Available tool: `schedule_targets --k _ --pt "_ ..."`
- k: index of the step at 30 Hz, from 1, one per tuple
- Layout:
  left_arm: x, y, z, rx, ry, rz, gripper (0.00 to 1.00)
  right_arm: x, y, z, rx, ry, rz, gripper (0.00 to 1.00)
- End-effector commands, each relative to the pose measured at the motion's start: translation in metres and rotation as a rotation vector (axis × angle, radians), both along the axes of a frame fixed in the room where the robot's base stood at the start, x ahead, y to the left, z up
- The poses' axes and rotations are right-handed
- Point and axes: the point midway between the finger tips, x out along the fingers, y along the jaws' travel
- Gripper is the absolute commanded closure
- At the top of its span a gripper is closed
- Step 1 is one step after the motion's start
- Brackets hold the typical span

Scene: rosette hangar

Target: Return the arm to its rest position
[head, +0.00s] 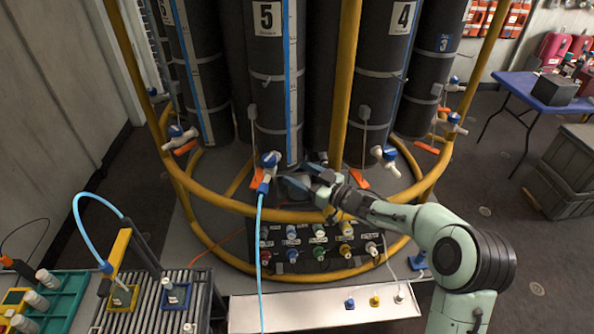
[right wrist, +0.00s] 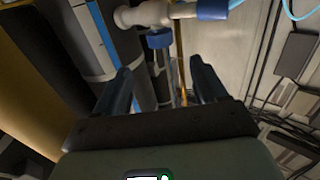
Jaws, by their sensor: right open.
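My right arm comes in from the lower right in the head view. Its gripper (head: 306,176) reaches through the yellow ring frame, close to the right of a white valve with a blue cap (head: 268,162). In the right wrist view the jaws (right wrist: 162,80) are apart with nothing between them. A white valve with blue fittings (right wrist: 152,15) shows beyond the fingertips. Whether the gripper touches anything is hard to tell. My left gripper is not in view.
Yellow rails (head: 250,208) surround dark cylinders (head: 275,90) around my gripper. A blue hose (head: 261,250) hangs from the valve over a white shelf (head: 325,308). A panel of coloured connectors (head: 318,243) lies below my forearm. A roller rack (head: 150,300) is lower left.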

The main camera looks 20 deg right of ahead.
Motion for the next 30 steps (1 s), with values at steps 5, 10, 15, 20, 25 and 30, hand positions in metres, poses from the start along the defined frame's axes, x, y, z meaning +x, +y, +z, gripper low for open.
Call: schedule_targets --k 5,10,15,20,25,30 --pt "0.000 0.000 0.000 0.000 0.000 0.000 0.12 0.000 0.000 -0.001 0.002 0.003 -0.001 0.29" --pt "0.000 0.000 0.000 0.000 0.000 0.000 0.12 -0.002 0.005 -0.048 0.049 0.108 -0.047 0.29" --pt "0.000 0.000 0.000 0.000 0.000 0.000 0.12 -0.028 0.019 -0.162 0.132 0.391 -0.163 0.29" --pt "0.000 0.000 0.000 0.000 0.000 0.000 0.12 -0.086 0.040 -0.268 0.166 0.706 -0.263 0.29" --pt "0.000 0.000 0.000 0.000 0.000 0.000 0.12 -0.179 0.067 -0.358 0.161 1.053 -0.339 0.29" --pt "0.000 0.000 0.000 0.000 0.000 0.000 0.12 -0.289 0.093 -0.412 0.123 1.396 -0.387 0.29"
